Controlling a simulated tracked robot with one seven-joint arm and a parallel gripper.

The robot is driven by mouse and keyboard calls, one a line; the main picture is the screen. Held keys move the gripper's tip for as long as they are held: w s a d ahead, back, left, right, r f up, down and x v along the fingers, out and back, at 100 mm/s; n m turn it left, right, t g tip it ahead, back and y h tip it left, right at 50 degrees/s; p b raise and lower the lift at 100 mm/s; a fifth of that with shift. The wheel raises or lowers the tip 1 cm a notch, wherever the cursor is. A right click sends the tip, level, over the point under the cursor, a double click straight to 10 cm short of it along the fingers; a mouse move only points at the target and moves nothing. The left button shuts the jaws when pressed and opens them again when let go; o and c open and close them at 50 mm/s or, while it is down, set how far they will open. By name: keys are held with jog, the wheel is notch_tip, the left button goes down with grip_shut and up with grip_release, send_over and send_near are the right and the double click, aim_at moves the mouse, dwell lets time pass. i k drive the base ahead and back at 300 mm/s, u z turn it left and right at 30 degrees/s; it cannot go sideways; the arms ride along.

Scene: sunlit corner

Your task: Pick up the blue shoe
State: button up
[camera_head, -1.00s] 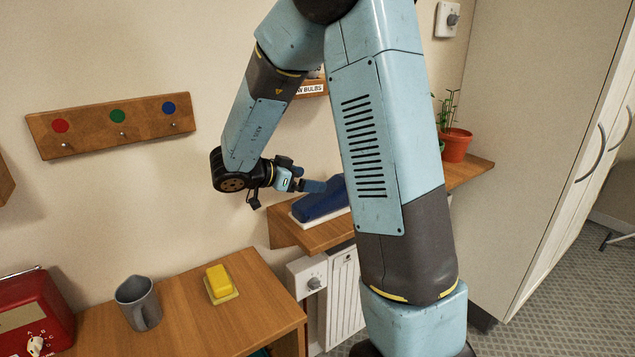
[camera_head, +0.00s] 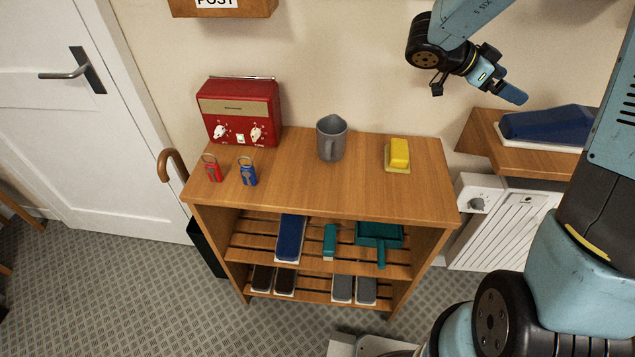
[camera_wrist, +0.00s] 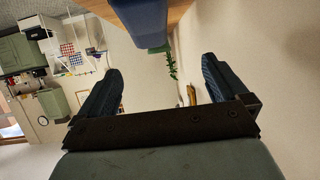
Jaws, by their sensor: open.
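One blue shoe (camera_head: 545,124) with a pale sole lies on the wooden wall shelf at the right in the head view; my arm hides its right end. Its blue side (camera_wrist: 143,18) fills the top middle of the wrist view. A second blue shoe (camera_head: 290,238) stands on the upper slatted level of the shoe rack. My gripper (camera_head: 512,93) is up and to the left of the wall-shelf shoe in the head view, apart from it. In the wrist view my gripper (camera_wrist: 162,72) is open, with nothing between its fingers.
The wall shelf (camera_head: 478,132) sits above a white radiator (camera_head: 510,225). A teal dustpan (camera_head: 380,235) and more shoes are below.

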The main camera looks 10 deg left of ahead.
aim_at(292, 228)
jog(key=z, duration=1.6)
jog(key=i, duration=0.15)
jog(key=u, duration=2.95)
